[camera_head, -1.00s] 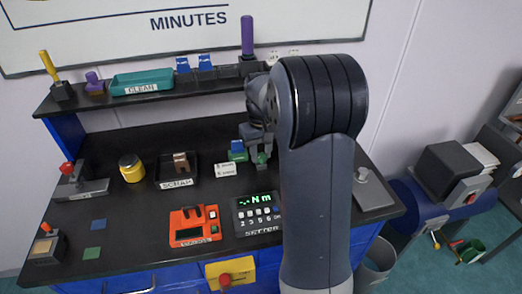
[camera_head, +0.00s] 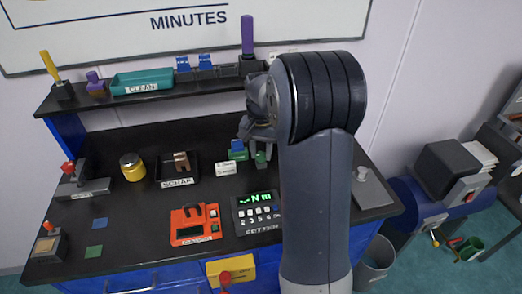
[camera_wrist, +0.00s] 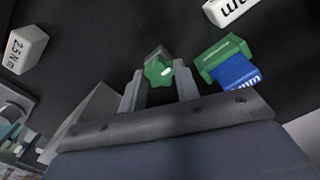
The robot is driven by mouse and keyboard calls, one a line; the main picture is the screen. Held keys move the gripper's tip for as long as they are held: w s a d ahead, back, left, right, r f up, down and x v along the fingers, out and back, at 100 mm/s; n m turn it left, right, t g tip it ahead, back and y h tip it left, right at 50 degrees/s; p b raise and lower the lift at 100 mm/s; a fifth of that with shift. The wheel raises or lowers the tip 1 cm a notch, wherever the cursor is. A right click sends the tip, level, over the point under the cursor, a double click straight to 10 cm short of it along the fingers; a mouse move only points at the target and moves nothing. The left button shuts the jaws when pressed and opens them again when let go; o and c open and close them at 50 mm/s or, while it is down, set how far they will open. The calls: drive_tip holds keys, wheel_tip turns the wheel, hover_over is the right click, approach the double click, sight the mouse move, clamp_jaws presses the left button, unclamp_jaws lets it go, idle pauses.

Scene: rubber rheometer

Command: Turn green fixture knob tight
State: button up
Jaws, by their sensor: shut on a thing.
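The green fixture knob (camera_wrist: 158,71) is a lobed green piece on a small grey block in the wrist view. It sits between the two fingers of my gripper (camera_wrist: 160,88), which are shut on it. In the head view the green knob (camera_head: 261,158) shows just below my gripper (camera_head: 258,147), partly hidden by the fingers. The exact contact of the fingertips is hard to make out.
A green holder (camera_wrist: 222,58) with a blue block (camera_wrist: 238,73) stands close to the right in the wrist view. A black display box (camera_head: 258,213), an orange device (camera_head: 195,224) and a scrap tray (camera_head: 178,171) stand on the bench.

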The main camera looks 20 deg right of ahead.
sight(261, 154)
idle(0.5)
drive_tip(key=o, duration=1)
drive_tip(key=shift+r, duration=0.1)
wheel_tip(261, 154, up, 11)
drive_tip(key=shift+f+b, duration=0.15)
drive_tip(key=shift+b, duration=0.35)
wheel_tip(261, 154, down, 11)
drive_tip(key=shift+r+p, duration=0.1)
drive_tip(key=shift+p, duration=0.4)
